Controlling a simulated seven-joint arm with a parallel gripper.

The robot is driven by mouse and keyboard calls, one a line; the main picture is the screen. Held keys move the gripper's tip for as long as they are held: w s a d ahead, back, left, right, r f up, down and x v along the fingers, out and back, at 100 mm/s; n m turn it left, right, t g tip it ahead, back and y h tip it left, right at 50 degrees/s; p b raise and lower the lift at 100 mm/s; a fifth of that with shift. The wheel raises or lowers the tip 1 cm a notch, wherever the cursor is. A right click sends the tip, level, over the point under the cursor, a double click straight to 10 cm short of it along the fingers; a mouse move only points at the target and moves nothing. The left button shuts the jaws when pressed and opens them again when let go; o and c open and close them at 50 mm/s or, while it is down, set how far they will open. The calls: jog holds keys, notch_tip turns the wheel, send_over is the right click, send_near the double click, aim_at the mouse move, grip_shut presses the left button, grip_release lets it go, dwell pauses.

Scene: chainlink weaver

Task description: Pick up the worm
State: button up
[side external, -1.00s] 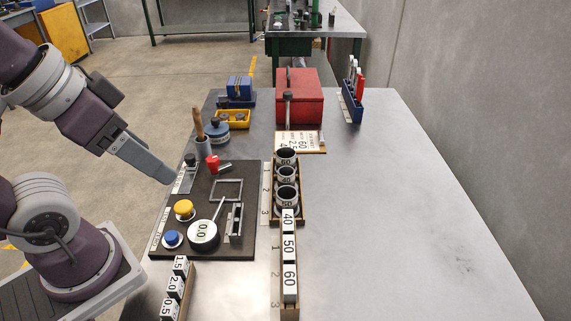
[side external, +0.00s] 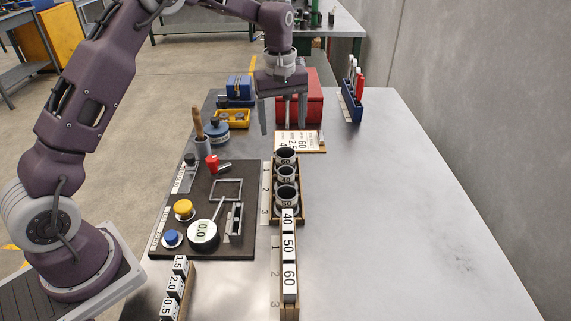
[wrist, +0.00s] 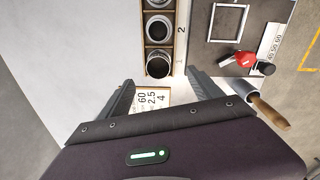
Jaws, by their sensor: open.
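My gripper (side external: 283,128) points down with its fingers spread wide and nothing between them. It hangs above the card's end of the tube rack. In the wrist view my gripper's fingers (wrist: 160,80) straddle the near end of the rack. I cannot tell for sure which thing is the worm. The wooden rack (side external: 301,214) holds three dark hollow tubes marked with numbers: a far one (side external: 285,157), a middle one (side external: 286,175) and a near one (side external: 287,196). The nearest tube in the wrist view (wrist: 158,65) stands just beyond the fingertips.
A number card (side external: 312,143) lies beside the red box (side external: 313,105). A dark fixture board (side external: 245,168) with a dial (side external: 203,235) is left of the rack. A wooden-handled tool (side external: 198,122) stands upright. Numbered blocks (side external: 288,245) sit in front. The table's right half is clear.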

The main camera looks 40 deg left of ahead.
jog(key=n, duration=0.1)
send_near(285, 154)
jog(key=s+d+f, duration=0.1)
jog(key=f, duration=0.7)
jog(key=shift+s+d+f, duration=0.15)
jog(key=shift+d, duration=0.2)
grip_shut()
notch_tip(285, 154, up, 10)
